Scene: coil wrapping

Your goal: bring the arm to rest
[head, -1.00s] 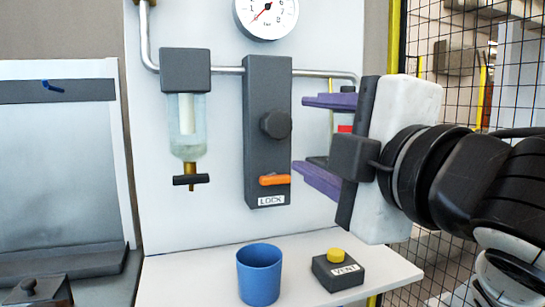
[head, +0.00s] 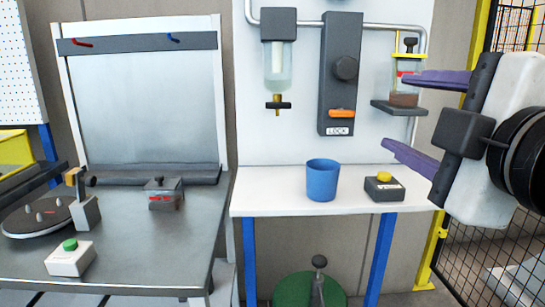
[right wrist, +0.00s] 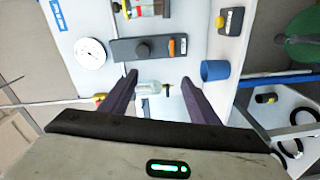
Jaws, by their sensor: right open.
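My right gripper (head: 410,112) is at the right of the head view. Its two purple fingers are wide apart with nothing between them, and they point left toward the white panel. In the right wrist view the fingers (right wrist: 152,98) also stand apart and empty, with the panel's fittings beyond them. My left gripper is in neither view.
A white panel carries a filter bowl (head: 278,66), a dark LOCK block (head: 340,75) with an orange lever, and a small shelf (head: 398,108) holding a jar. A blue cup (head: 322,180) and a VENT box (head: 384,188) stand on the white ledge. A grey workbench (head: 130,262) is at left.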

